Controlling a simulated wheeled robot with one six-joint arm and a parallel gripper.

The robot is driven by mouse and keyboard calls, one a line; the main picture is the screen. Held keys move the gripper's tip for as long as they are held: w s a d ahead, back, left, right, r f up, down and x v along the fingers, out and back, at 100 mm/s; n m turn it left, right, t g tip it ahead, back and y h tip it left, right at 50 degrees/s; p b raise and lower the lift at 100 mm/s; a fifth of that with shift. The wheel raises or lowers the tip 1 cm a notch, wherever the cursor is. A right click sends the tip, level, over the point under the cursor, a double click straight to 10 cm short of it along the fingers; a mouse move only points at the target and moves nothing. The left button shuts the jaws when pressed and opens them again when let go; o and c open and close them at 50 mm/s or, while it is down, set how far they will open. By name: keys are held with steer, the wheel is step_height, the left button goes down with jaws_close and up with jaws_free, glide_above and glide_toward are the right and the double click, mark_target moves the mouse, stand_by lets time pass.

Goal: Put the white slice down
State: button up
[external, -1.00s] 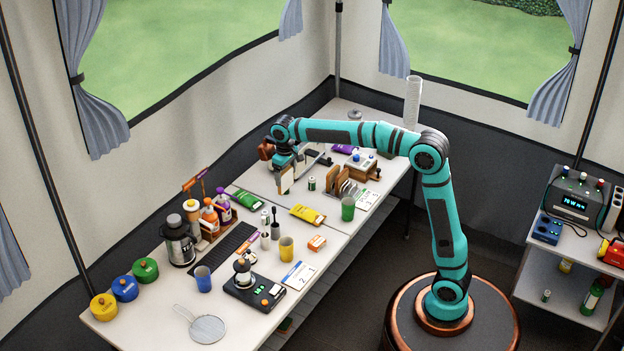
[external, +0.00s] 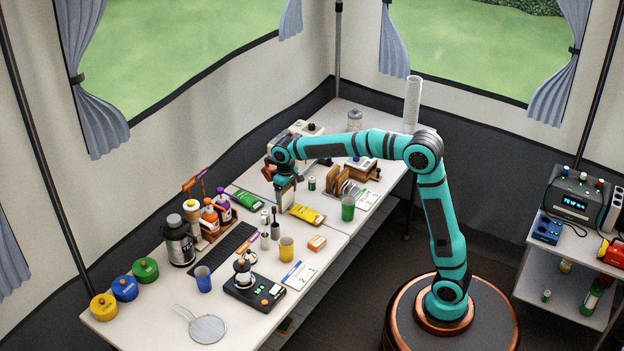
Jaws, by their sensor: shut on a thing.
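My gripper (external: 286,184) points down over the middle of the long table. It is shut on the white slice (external: 286,198), a pale upright piece with a brown edge. The slice hangs below the jaws, beside the left end of the yellow packet (external: 306,214). I cannot tell whether its lower edge touches the table. A rack with upright brown and pale slices (external: 340,184) stands to the right of my gripper.
Small dark-topped bottles (external: 275,226) stand just in front of the slice. A green packet (external: 248,200) lies to its left and a green cup (external: 348,208) stands to its right. A white appliance (external: 303,128) is behind the arm. A yellow cup (external: 286,248) stands nearer the front.

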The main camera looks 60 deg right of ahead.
steer(key=shift+f, duration=0.15)
steer(key=o, duration=0.7)
steer(key=shift+c, duration=0.2)
step_height(320, 180, up, 12)
steer(key=shift+r, duration=0.2)
steer(key=s+d+r+t, duration=0.2)
steer(key=s+r+t, duration=0.3)
steer(key=s, duration=0.4)
steer(key=s+d+r+t, duration=0.3)
steer(key=s+r, duration=0.5)
steer(key=s, duration=0.1)
steer(key=s+d+r+t, duration=0.1)
steer(key=s+t, duration=0.3)
steer(key=s, duration=0.7)
steer(key=s+d+r+t, duration=0.2)
steer(key=s+t, duration=0.3)
steer(key=s, duration=0.6)
steer(key=shift+s, duration=0.4)
